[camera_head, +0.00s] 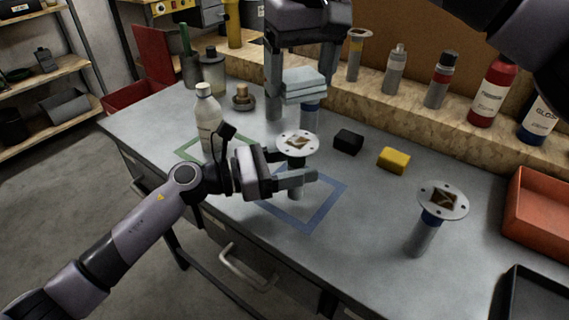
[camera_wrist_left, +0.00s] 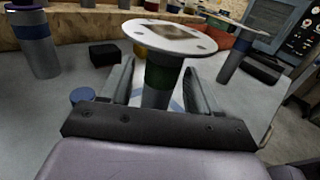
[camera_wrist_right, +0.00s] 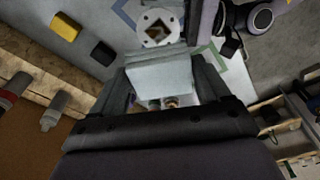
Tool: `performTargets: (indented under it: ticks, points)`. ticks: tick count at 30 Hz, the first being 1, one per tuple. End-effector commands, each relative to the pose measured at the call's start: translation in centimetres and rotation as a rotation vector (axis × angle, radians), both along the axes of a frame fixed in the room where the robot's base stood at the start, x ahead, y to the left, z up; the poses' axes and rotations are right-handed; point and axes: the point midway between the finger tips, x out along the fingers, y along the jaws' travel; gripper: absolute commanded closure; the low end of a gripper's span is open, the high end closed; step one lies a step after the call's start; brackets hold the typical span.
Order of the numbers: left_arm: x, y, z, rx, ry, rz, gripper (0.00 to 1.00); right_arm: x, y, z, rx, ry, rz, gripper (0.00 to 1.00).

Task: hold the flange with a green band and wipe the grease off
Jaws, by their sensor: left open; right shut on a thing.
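The flange with a green band (camera_wrist_left: 165,72) stands upright on the bench. Its pale round plate (camera_head: 297,143) carries a brown grease patch on top. My left gripper (camera_head: 297,172) is open, with its fingers on either side of the stem below the plate; in the left wrist view a gap shows beside the stem. My right gripper (camera_head: 298,88) is shut on a folded light-blue cloth (camera_head: 304,84), above and behind the flange. The cloth also shows in the right wrist view (camera_wrist_right: 160,77), apart from the plate. The cloth's underside is hidden.
A blue-banded flange (camera_head: 436,205) with a brown patch stands at the right. A black block (camera_head: 348,141) and yellow block (camera_head: 393,159) lie behind. A white bottle (camera_head: 208,115) stands left. A blue outline (camera_head: 327,205) marks the bench. Bottles line the back ledge; an orange bin (camera_head: 540,215) is right.

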Motion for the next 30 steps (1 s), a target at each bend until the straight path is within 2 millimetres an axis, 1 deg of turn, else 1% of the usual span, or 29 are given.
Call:
performTargets:
  ticks: [5,6,8,9,11,12,14,19,30]
  points:
    - [0.0,0.0,0.0,0.0,0.0,0.0,0.39,0.0,0.0,0.0,0.0,0.0,0.0,0.48]
    - [0.0,0.0,0.0,0.0,0.0,0.0,0.42,0.0,0.0,0.0,0.0,0.0,0.0,0.48]
    - [0.0,0.0,0.0,0.0,0.0,0.0,0.61,0.0,0.0,0.0,0.0,0.0,0.0,0.48]
    - [0.0,0.0,0.0,0.0,0.0,0.0,0.74,0.0,0.0,0.0,0.0,0.0,0.0,0.48]
    - [0.0,0.0,0.0,0.0,0.0,0.0,0.94,0.0,0.0,0.0,0.0,0.0,0.0,0.48]
    - [0.0,0.0,0.0,0.0,0.0,0.0,1.0,0.0,0.0,0.0,0.0,0.0,0.0,0.48]
    - [0.0,0.0,0.0,0.0,0.0,0.0,1.0,0.0,0.0,0.0,0.0,0.0,0.0,0.48]
    - [0.0,0.0,0.0,0.0,0.0,0.0,1.0,-0.1,0.0,-1.0,0.001,-0.002,0.0,0.48]
    - [0.0,0.0,0.0,0.0,0.0,0.0,1.0,0.0,0.0,-1.0,0.001,-0.003,-0.001,0.48]
